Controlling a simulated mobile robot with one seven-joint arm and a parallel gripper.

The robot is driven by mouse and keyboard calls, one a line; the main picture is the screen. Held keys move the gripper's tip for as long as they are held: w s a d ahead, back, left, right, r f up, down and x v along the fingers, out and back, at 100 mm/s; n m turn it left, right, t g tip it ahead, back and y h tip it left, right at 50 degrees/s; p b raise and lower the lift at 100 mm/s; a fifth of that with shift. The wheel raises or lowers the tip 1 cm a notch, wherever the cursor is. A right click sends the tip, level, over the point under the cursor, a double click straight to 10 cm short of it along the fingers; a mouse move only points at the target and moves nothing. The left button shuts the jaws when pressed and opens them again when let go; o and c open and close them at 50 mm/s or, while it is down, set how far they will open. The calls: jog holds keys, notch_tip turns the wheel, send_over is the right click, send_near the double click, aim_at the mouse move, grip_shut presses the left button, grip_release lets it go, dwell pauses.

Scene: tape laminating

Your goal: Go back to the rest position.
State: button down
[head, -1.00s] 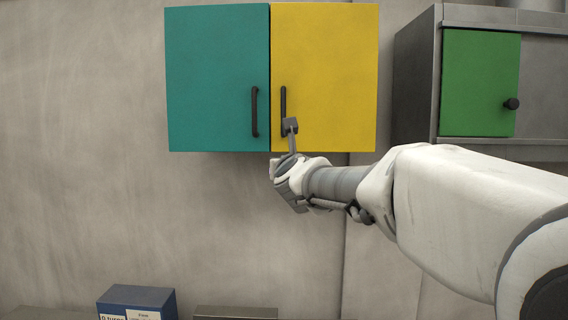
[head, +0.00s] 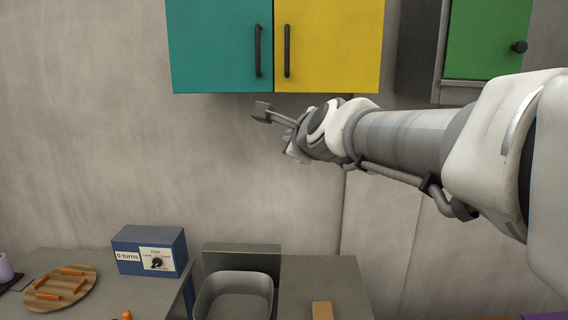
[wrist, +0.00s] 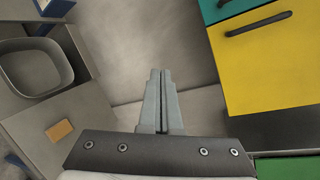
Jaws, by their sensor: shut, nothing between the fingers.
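My gripper (head: 262,111) is shut and empty. In the head view it points left, just below the teal and yellow wall cabinet and in front of the wall. In the wrist view the two fingers of my gripper (wrist: 161,74) lie together with nothing between them. The teal door (head: 215,45) and the yellow door (head: 335,45) are both shut, and my gripper is apart from their dark handles.
A green-door cabinet (head: 487,38) hangs at the right, near my arm. Below are a blue box with a dial (head: 148,250), a grey basin (head: 234,285), a round wooden board (head: 85,287) with orange sticks, and a small tan block (head: 322,310). The air left of my gripper is clear.

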jog(key=s+d+f+n+g+h, duration=0.1)
jog(key=s+d+f+n+g, duration=0.3)
jog(key=s+f+n, duration=0.6)
jog(key=s+d+f+n+g+h, duration=0.2)
jog(key=s+d+f+n+g, duration=0.3)
jog(key=s, duration=1.3)
jog(key=d+f+n, duration=0.3)
jog(key=f+n, duration=0.3)
jog(key=shift+d+n+h, duration=0.3)
jog(key=shift+s, duration=0.1)
